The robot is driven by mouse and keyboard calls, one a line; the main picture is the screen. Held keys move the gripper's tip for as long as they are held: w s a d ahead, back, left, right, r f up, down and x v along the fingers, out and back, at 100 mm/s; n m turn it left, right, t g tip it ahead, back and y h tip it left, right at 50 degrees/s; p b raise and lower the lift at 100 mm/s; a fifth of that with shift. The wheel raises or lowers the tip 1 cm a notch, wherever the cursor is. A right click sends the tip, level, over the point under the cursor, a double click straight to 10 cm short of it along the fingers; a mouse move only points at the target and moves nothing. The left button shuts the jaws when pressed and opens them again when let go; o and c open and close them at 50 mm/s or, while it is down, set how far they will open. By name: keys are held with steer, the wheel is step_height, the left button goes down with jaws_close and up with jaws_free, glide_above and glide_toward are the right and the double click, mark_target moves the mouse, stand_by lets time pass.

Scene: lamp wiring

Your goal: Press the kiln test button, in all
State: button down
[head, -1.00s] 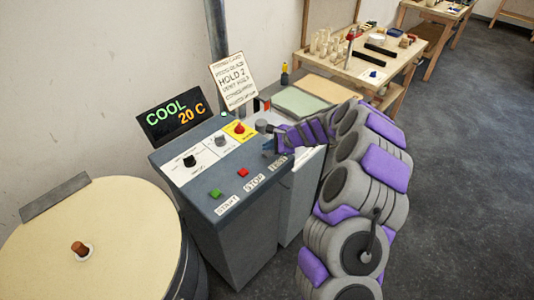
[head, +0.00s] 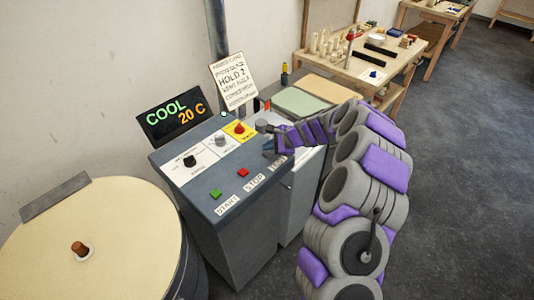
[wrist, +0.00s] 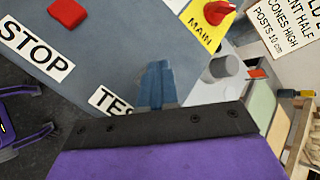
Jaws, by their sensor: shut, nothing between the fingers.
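The kiln control box (head: 228,182) stands in the middle of the head view, with a green START button (head: 216,193) and a red STOP button (head: 243,172) on its top. My gripper (head: 268,149) is shut and empty, over the panel at the TEST label (head: 277,162). In the wrist view its blue fingertips (wrist: 157,75) point at the panel beside the partly covered TEST label (wrist: 112,101). The test button itself is hidden in both views, and I cannot tell whether the fingers touch it. The display (head: 173,117) reads COOL 20 C.
A red MAIN knob (head: 239,127) on a yellow plate, black and grey knobs and a sign (head: 233,82) stand near my gripper. The round kiln (head: 110,220) is at left. A workbench (head: 365,60) stands behind; open floor lies at right.

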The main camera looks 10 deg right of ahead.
mark_target(269, 154)
steer(key=shift+f, duration=0.15)
steer(key=shift+f, duration=0.2)
steer(key=shift+f+b, duration=0.3)
steer(key=shift+f, duration=0.2)
stand_by(0.7)
steer(key=shift+r, duration=0.1)
steer(key=shift+r+p, duration=0.8)
steer(key=shift+r, duration=0.05)
steer(key=shift+r, duration=0.1)
steer(key=shift+r+p, duration=2)
steer(key=shift+r, duration=0.5)
steer(key=shift+f, duration=0.1)
